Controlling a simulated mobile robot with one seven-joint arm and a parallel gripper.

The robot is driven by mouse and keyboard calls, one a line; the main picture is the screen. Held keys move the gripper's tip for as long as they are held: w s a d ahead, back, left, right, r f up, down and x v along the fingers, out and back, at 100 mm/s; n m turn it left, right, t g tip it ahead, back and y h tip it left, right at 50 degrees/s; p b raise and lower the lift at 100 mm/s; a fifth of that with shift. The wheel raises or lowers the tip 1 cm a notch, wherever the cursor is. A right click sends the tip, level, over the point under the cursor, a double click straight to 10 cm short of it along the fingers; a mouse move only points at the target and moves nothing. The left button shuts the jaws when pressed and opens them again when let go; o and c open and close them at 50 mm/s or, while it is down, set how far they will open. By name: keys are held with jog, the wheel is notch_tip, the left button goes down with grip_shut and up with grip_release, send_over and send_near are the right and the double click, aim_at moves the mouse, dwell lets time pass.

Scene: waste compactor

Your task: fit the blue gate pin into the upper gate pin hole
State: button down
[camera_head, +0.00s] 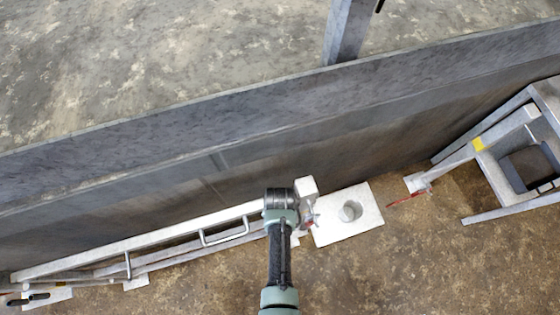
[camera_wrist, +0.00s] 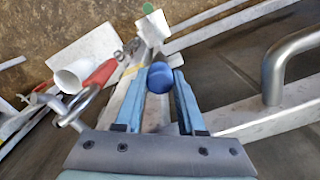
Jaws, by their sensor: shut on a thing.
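The blue gate pin (camera_wrist: 160,74) shows in the wrist view as a rounded dark blue end between the two fingertips. My gripper (camera_wrist: 158,88) is shut on it. The rest of the pin is hidden by the fingers. The pin is over or beside a pale gate bar; I cannot tell whether it touches it. A white end block (camera_wrist: 152,26) lies just beyond the fingertips. The upper gate pin hole cannot be made out in either view. In the head view my wrist is above the right end of the pale gate frame (camera_head: 165,236) and hides the pin.
A red-handled shackle (camera_wrist: 98,76) hangs near my gripper. A curved metal handle (camera_wrist: 279,68) is at its right. A grey wall (camera_head: 190,130) runs behind. A metal frame (camera_head: 520,150) stands far right.

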jog(key=shift+c, duration=2.1)
grip_release()
jog(key=shift+c, duration=0.4)
notch_tip(320, 180, up, 7)
jog(key=p, duration=0.7)
